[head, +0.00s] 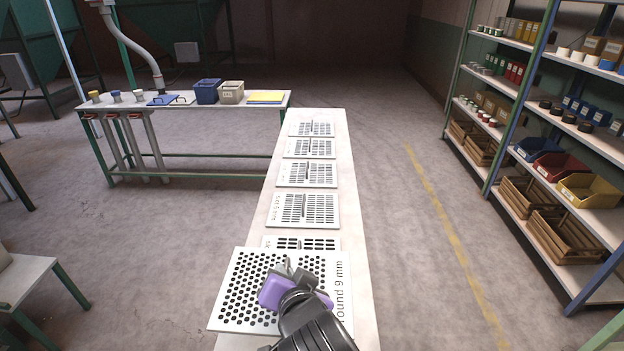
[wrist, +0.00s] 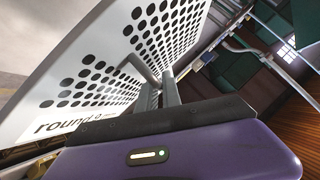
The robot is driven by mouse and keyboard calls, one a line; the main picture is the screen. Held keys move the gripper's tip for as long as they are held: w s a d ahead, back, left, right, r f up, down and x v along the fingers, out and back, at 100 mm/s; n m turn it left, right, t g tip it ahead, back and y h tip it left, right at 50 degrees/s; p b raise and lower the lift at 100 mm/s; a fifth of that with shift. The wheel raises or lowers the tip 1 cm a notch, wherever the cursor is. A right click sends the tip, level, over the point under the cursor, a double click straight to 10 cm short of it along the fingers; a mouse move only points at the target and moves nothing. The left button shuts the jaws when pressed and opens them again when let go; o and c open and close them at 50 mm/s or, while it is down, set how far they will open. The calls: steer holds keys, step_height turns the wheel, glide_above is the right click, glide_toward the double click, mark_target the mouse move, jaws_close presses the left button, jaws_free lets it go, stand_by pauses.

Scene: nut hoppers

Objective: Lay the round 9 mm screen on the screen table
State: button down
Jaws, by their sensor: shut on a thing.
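The round 9 mm screen (head: 254,291) is a white plate with round black holes and the print "round 9 mm" along its right edge. My gripper (head: 284,271), with its purple body, is shut on the screen's handle near the middle of the plate. In the wrist view the fingers (wrist: 160,92) close on a grey bar handle, and the screen (wrist: 70,105) spreads out at the upper left. The screen is over the near end of a long narrow pale table (head: 348,200). I cannot tell whether it touches the table or a screen below it.
Several slotted screens with handles, such as this one (head: 304,209), lie in a row along the pale table. A green-framed bench (head: 200,110) with bins (head: 207,91) stands at the back left. A stocked shelf rack (head: 540,110) stands at the right. The floor between is clear.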

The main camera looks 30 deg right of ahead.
steer(key=shift+s+d+f, duration=0.1)
steer(key=shift+d, duration=0.05)
step_height(320, 180, down, 20)
stand_by(0.7)
steer(key=shift+f, duration=0.2)
steer(key=c, duration=1.5)
jaws_free()
steer(key=b+v, duration=0.1)
steer(key=v, duration=1.1)
steer(key=shift+r, duration=0.2)
